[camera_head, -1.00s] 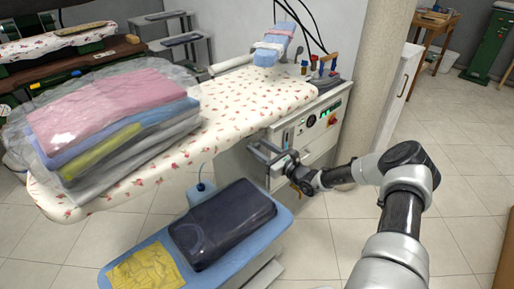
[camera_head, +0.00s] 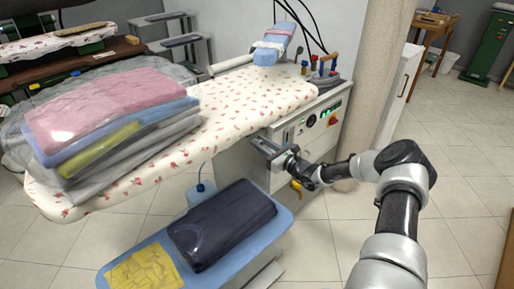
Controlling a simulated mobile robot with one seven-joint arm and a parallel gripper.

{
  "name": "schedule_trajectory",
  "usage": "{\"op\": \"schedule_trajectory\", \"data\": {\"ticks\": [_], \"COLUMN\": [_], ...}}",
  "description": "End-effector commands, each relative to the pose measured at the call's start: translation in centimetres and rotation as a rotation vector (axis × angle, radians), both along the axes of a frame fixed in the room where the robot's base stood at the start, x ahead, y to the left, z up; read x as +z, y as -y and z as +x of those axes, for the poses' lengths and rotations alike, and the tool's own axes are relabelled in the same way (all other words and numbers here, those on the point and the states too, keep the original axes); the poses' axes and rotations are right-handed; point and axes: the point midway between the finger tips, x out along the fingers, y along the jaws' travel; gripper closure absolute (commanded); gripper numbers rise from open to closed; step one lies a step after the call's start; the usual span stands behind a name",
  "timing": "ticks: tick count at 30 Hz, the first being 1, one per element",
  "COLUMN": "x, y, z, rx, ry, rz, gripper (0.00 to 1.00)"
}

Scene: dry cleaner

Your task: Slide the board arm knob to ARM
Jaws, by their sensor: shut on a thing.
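The ironing station's control panel (camera_head: 323,122) is on the cabinet side under the floral board (camera_head: 235,112). It has a green display, a red knob and a slot with a slider at its left. My gripper (camera_head: 277,153) is at the left part of this panel, shut on the board arm knob, which is mostly hidden by the fingers. The lettering by the slider is too small to read.
Folded clothes under clear film (camera_head: 110,115) lie on the left of the board. A blue padded shelf (camera_head: 270,232) with a dark folded garment (camera_head: 222,222) juts out below my gripper. A yellow handle (camera_head: 296,187) hangs just under it. Floor to the right is clear.

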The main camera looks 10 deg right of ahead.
Motion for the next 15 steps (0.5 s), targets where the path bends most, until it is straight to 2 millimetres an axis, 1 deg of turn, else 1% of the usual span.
{"op": "schedule_trajectory", "data": {"ticks": [1,3,11,12,14,15], "x": [-0.39,-0.24,-0.06,-0.07,-0.06,-0.06], "y": [0.73,1.14,1.17,1.17,1.16,1.16], "z": [0.47,0.73,0.73,0.73,0.73,0.73], "rx": [-0.003,-0.002,-0.001,-0.001,-0.001,-0.001], "ry": [0.004,0.002,-0.001,-0.001,-0.001,-0.001], "rz": [-0.004,-0.002,0.0,0.0,0.0,0.0], "gripper": [1.0,1.0,1.0,0.71,0.6,0.58]}}
